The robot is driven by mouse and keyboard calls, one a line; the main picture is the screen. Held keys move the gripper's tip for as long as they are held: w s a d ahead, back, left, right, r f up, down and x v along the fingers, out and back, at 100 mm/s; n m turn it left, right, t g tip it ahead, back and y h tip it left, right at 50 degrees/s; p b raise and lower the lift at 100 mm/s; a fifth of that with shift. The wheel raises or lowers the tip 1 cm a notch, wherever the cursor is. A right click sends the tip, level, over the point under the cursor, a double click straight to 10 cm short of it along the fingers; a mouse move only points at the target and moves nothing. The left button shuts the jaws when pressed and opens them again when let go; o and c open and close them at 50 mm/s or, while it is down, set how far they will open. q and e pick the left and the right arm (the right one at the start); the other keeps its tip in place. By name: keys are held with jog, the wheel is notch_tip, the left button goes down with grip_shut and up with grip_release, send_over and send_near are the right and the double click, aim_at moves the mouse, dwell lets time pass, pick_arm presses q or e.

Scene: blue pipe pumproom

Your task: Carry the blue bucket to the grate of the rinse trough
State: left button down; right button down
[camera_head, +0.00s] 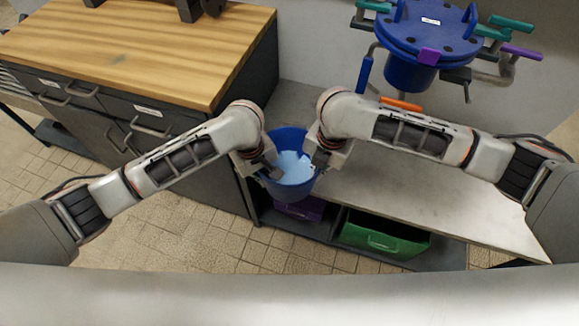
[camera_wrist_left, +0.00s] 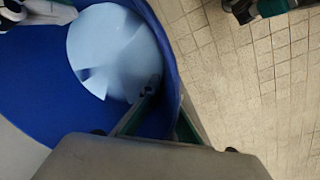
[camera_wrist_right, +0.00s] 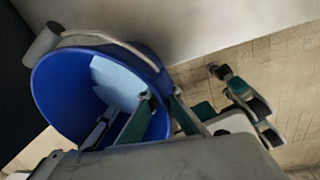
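The blue bucket (camera_head: 287,192), with a light-blue content (camera_head: 294,168), is between my two grippers at the front edge of the grey bench. My left gripper (camera_head: 268,168) has one finger inside the bucket and one outside, closed on its wall. In the left wrist view the bucket rim (camera_wrist_left: 172,75) passes between these fingers. My right gripper (camera_head: 318,163) straddles the opposite wall the same way; the bucket (camera_wrist_right: 60,85) and its pale handle (camera_wrist_right: 100,37) show in the right wrist view. I cannot tell whether the bucket touches the bench. No rinse trough or grate is recognisable.
A wood-topped cabinet (camera_head: 130,45) stands at left. The grey bench (camera_head: 430,170) runs right, with a green crate (camera_head: 385,237) and a purple crate (camera_head: 300,209) on its lower shelf. A blue flanged vessel (camera_head: 425,35) with pipes is behind. Tiled floor (camera_head: 200,240) lies in front.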

pick_arm(q)
jog(key=shift+w+r, duration=0.1)
jog(key=shift+r, duration=0.1)
pick_arm(e)
jog(key=shift+w+r, duration=0.1)
jog(key=shift+r, duration=0.05)
